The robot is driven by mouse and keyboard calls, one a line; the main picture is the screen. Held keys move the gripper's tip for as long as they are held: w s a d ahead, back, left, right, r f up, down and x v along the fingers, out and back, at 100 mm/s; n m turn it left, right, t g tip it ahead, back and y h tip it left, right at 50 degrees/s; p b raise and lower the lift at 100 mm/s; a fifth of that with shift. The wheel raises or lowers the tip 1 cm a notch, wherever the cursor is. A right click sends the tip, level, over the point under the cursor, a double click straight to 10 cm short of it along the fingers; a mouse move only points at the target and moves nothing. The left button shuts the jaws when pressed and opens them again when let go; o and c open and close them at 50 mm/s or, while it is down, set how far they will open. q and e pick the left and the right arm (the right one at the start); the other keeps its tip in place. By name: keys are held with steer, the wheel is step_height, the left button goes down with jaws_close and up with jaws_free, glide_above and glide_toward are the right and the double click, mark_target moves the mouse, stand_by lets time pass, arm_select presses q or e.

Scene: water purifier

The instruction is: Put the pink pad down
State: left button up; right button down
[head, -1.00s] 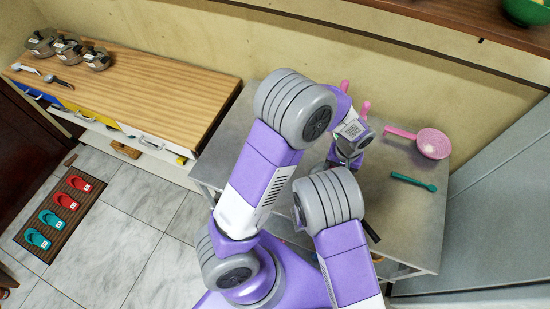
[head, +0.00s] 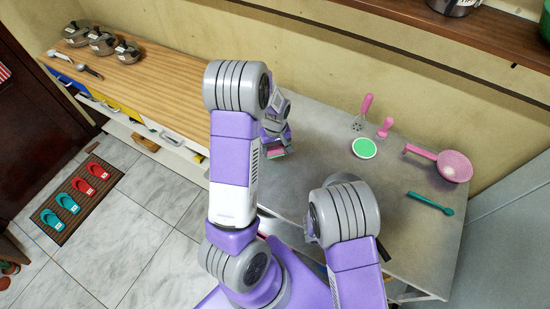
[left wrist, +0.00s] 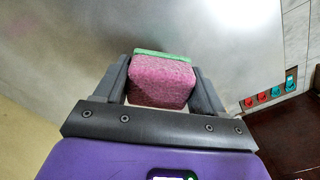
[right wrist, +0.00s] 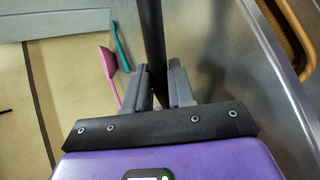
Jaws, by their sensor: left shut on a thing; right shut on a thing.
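The pink pad (left wrist: 160,82), a block with a green layer along its far edge, sits between the fingers of my left gripper (left wrist: 160,85). In the head view the pad (head: 276,153) shows as a small pink patch under the left gripper (head: 275,143), over the left part of the grey metal table (head: 310,125). I cannot tell whether it touches the table. My right gripper (right wrist: 160,85) is shut on a long dark bar (right wrist: 153,40). In the head view, my right arm mostly hides that gripper, and a dark end of the bar (head: 384,250) shows.
A green disc with a white rim (head: 364,148), pink utensils (head: 366,105), a pink strainer (head: 454,167) and a teal utensil (head: 430,203) are on the table's right part. A wooden counter (head: 150,85) with several pots adjoins at left. The table's middle is clear.

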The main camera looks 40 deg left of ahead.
mark_target(275, 162)
arm_select(q)
steer(key=shift+f, duration=3.05)
steer(key=shift+f, duration=0.1)
steer(key=o, duration=1)
step_height(275, 162, up, 12)
steer(key=shift+r, duration=0.15)
steer(key=shift+c, duration=0.3)
